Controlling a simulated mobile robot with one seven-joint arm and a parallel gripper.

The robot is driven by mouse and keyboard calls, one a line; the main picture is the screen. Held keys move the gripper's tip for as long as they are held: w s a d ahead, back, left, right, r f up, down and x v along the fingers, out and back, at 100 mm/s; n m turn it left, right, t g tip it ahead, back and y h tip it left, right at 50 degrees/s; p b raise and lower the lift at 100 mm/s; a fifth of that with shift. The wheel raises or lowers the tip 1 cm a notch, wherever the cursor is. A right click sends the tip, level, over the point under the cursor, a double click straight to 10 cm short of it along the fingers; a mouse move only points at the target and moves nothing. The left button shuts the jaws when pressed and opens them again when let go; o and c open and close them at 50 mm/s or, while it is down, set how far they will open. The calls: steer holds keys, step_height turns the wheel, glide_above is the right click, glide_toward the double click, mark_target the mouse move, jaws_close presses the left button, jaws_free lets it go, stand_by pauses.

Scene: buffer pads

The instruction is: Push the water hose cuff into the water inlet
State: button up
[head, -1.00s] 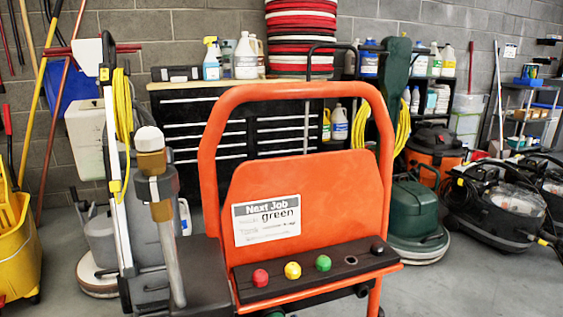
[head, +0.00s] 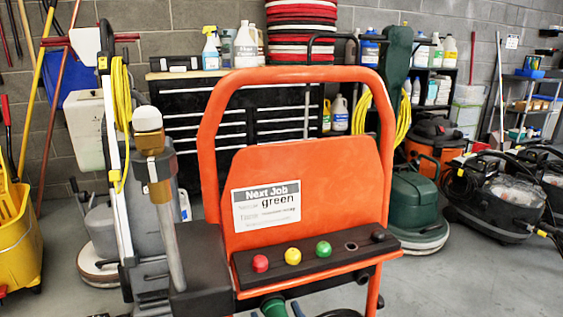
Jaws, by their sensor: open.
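I cannot make out the water inlet for certain. A dark round end (head: 361,275) shows under the machine's black bar. My gripper is not in view.
The black bar (head: 312,262) carries red, yellow and green knobs. A card (head: 266,206) reads "Next Job green". A floor machine (head: 415,210) and black vacuums (head: 495,205) stand to the right, a yellow bucket (head: 18,235) at far left. Open floor lies at front right (head: 460,285).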

jaws_close()
stand_by(0.5)
steer(key=shift+s, duration=0.1)
steer(key=shift+b+v, duration=0.55)
steer(key=shift+v, duration=2.4)
steer(key=shift+d+f, duration=0.1)
